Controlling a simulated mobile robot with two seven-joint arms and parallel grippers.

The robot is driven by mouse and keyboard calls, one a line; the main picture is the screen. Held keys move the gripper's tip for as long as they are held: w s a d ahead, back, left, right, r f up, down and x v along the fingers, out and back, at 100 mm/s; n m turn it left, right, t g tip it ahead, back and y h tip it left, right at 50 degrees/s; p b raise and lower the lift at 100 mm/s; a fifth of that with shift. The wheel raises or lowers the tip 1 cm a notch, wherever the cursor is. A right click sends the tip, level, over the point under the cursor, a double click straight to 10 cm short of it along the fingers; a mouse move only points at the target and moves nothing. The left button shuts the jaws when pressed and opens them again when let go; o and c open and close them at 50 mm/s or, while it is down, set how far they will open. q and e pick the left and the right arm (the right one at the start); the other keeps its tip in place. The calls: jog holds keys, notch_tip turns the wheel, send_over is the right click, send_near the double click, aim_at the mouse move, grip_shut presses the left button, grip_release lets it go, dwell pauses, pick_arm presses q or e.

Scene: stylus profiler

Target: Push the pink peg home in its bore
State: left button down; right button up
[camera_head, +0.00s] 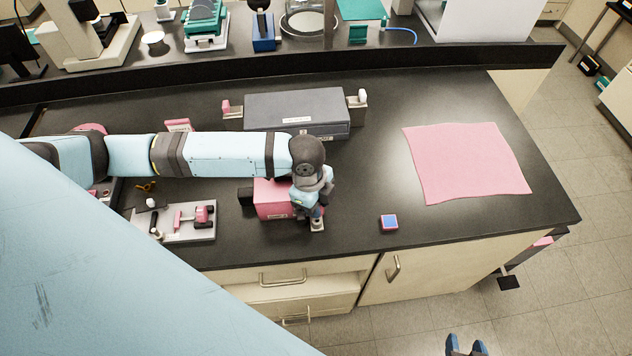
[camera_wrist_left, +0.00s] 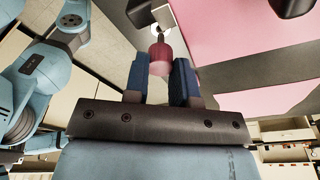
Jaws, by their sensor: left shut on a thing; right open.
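My left gripper (camera_head: 315,211) points down at the right end of a pink block (camera_head: 270,198) on the black bench. The peg's far end meets a pale metal part, and the bore itself is hidden, so I cannot tell how deep the peg sits. In the head view the gripper hides the peg. My right gripper (camera_head: 466,347) shows at the bottom edge, its two blue fingers apart and empty, clear of the bench.
A grey box (camera_head: 297,108) with end brackets stands behind. A metal fixture plate (camera_head: 180,234) with pink parts lies to the left. A small blue-topped square (camera_head: 389,222) and a pink cloth (camera_head: 467,162) lie to the right. Bench between them is clear.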

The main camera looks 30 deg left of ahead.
pick_arm(q)
jog(key=shift+r, duration=0.15)
jog(key=shift+f, duration=0.95)
dwell(1.7)
jog(key=shift+s+r, duration=0.1)
jog(key=shift+r, duration=0.5)
jog(key=shift+f, duration=0.85)
dwell(1.0)
jog(key=c, duration=0.9)
grip_release()
jog(key=shift+o, duration=0.2)
jog(key=shift+r, duration=0.1)
